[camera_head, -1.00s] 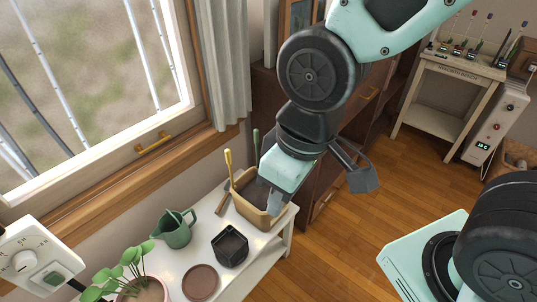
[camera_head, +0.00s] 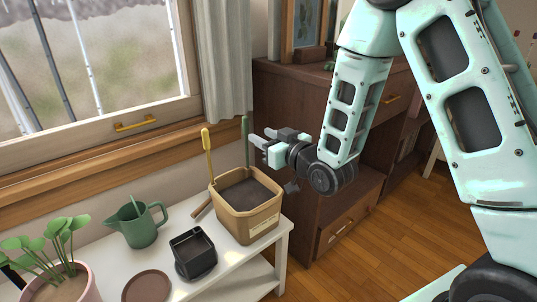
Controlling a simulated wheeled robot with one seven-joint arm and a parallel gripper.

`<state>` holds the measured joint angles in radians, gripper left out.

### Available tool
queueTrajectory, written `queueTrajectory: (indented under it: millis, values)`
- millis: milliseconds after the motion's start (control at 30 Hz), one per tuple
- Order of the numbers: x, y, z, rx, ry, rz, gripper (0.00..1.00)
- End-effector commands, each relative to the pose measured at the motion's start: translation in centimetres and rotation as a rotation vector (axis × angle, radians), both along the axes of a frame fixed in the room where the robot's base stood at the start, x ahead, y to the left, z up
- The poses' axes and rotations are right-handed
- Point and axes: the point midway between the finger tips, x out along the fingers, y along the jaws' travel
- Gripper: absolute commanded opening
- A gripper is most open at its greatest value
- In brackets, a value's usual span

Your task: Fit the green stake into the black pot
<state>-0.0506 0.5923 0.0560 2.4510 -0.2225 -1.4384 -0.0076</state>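The green stake (camera_head: 245,140) stands upright at the back of a tan square planter (camera_head: 248,224) filled with dark soil. The black pot (camera_head: 194,254) is a small square pot on the white table, left of and nearer than the planter; it looks empty. My gripper (camera_head: 260,137) is above the planter's back right side, pointing left, with its two fingers apart. The fingertips are just right of the green stake's upper part. I cannot tell whether they touch it. The stake's lower end is hidden in the planter.
A yellow stake (camera_head: 207,152) stands at the planter's back left. A green watering can (camera_head: 138,226), a brown saucer (camera_head: 147,287) and a potted plant (camera_head: 52,262) share the white table (camera_head: 210,287). The window and curtain are behind; a wooden cabinet (camera_head: 291,134) is right.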

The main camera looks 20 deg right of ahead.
Motion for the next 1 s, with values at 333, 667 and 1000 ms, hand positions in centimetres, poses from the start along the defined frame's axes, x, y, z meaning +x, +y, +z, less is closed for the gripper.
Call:
queueTrajectory:
  millis: [333,667,1000]
  values:
    - [1.8,0.2,0.1,0.008,-0.028,-0.004,0.36]
    - [5.3,1.4,0.0,0.009,-0.028,-0.004,0.36]
    - [8.1,2.2,-0.1,0.007,-0.026,-0.004,0.36]
